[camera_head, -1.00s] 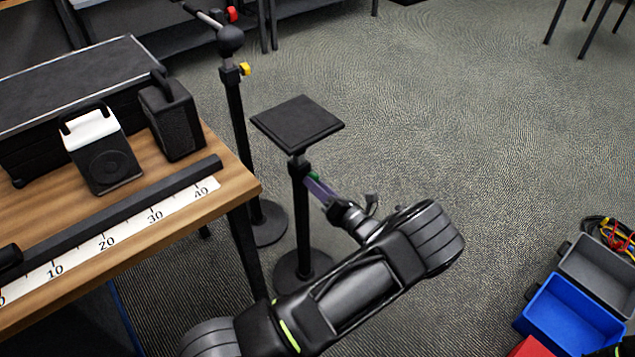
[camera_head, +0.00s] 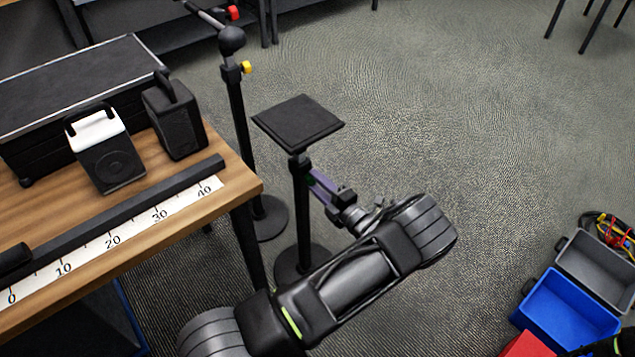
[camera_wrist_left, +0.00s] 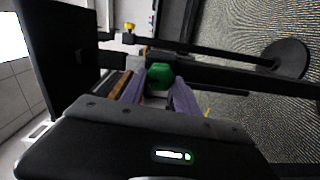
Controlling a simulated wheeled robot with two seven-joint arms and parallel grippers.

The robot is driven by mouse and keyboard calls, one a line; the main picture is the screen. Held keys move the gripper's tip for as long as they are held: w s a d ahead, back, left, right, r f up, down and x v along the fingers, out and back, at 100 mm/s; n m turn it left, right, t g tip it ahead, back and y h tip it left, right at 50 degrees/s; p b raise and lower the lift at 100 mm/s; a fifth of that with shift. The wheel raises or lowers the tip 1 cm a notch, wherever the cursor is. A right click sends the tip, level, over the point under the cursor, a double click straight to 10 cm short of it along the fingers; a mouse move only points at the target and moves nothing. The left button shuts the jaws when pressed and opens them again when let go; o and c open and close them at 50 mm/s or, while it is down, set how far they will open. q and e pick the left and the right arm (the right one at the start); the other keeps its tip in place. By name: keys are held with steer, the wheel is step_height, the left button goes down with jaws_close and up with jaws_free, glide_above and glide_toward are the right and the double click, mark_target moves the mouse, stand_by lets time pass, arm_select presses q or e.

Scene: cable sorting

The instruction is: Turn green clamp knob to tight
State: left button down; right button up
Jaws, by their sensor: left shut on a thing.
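The green clamp knob (camera_wrist_left: 159,76) sits between the two purple fingers of my left gripper (camera_wrist_left: 158,88) in the left wrist view. My left gripper (camera_head: 314,178) is shut on the knob at the side of a black stand's post (camera_head: 301,222), below its square top plate (camera_head: 299,122). In the head view the fingers and wrist hide the knob. I cannot read any tight or loose mark on it. My right gripper does not show.
A second black stand with a yellow knob (camera_head: 246,67) and a red knob (camera_head: 233,12) stands behind. A wooden table (camera_head: 225,200) with speakers and a ruler is at left. Blue (camera_head: 567,310) and grey (camera_head: 597,262) bins lie at lower right. Open carpet lies right of the stand.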

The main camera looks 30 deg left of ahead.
arm_select(q)
steer(key=shift+m, duration=0.5)
steer(key=c, duration=0.9)
jaws_free()
steer(key=v, duration=0.7)
steer(key=shift+d, duration=0.4)
steer(key=shift+s, duration=0.1)
